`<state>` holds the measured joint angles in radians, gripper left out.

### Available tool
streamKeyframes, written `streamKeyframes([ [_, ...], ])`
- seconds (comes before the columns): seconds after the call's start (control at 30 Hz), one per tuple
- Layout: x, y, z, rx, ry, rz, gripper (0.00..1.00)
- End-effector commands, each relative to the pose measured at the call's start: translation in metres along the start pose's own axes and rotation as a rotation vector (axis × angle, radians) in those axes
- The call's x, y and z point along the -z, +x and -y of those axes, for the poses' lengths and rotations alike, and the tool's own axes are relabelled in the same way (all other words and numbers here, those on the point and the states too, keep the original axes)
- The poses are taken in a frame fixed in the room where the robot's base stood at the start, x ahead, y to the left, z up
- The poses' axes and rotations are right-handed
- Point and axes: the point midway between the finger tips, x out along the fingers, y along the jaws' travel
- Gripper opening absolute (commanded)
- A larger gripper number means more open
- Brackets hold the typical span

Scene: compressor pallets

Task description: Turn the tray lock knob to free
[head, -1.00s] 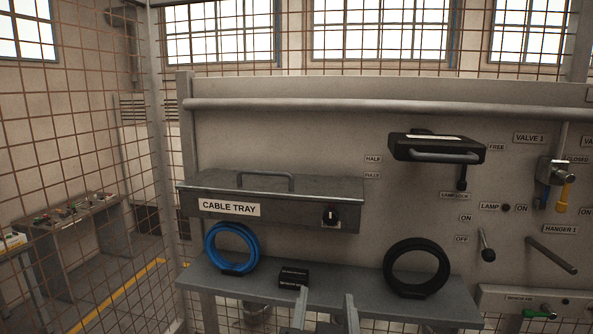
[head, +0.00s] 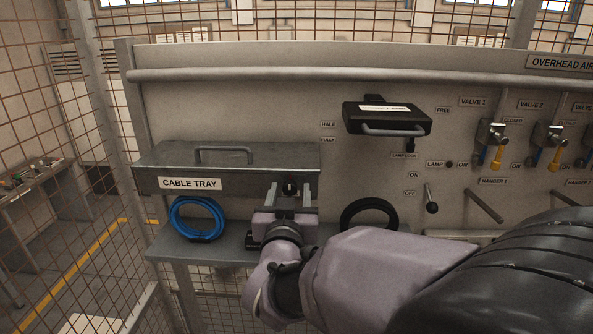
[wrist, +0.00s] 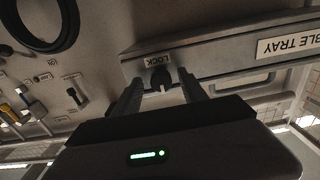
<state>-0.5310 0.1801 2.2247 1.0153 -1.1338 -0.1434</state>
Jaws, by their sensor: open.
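The cable tray (head: 232,184) is a grey lidded box on the panel, with a handle on its lid and a "CABLE TRAY" label. Its lock knob (head: 289,188) is a small dark round knob at the right of the tray's front face. In the wrist view the knob (wrist: 160,80) shows under a "LOCK" label, with the picture upside down. My gripper (head: 290,192) is open, its two fingers pointing at the tray front on either side of the knob. I cannot tell whether the fingertips reach past the knob or touch it.
A shelf (head: 170,248) below the tray holds a blue cable coil (head: 197,217) and a black coil (head: 369,212). A black lamp box (head: 386,118) hangs at the upper right. Valves, levers and hanger pegs are further right. A mesh fence (head: 95,120) stands at left.

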Motion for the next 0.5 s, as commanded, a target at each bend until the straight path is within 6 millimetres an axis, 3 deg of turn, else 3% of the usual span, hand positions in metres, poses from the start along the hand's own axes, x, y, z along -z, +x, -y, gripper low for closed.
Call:
streamKeyframes([
  [0.27, -0.0008, 0.0031, 0.0002, 0.001, 0.0, 0.001, 0.5],
  [0.5, -0.0006, 0.0029, 0.0002, 0.001, 0.0, 0.0, 0.07],
])
